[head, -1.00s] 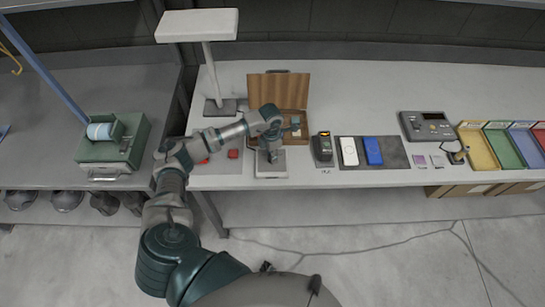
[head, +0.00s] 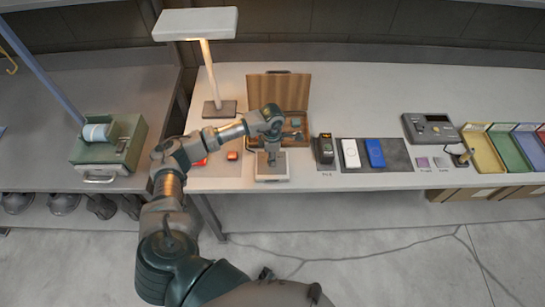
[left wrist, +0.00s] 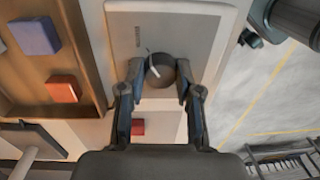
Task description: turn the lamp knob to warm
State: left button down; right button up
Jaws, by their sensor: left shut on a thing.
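The lamp (head: 195,24) is a flat white panel on a post at the back left of the bench. Warm orange light falls on its post and my left arm. The control box (head: 272,179) is a pale block near the front edge. In the left wrist view, its dark round knob (left wrist: 160,76) carries a white pointer tilted up and left. My left gripper (head: 271,156) points down over the box. In the left wrist view, the fingers of my left gripper (left wrist: 160,70) are shut on the knob, one on each side. The knob is mostly hidden in the head view.
An open wooden case (head: 278,95) stands just behind the box. A dark handheld device (head: 325,148) and a dark mat with a white phone (head: 350,153) and a blue one (head: 374,152) lie right. A grey console (head: 430,128) and coloured trays (head: 482,150) are further right.

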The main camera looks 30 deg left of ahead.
pick_arm(q)
jog(key=shift+a+r, duration=0.1)
jog(key=c, duration=0.8)
grip_release()
jog(key=r, duration=1.1)
jog(key=shift+w+a+r, duration=0.25)
jog(key=shift+w+r, duration=0.1)
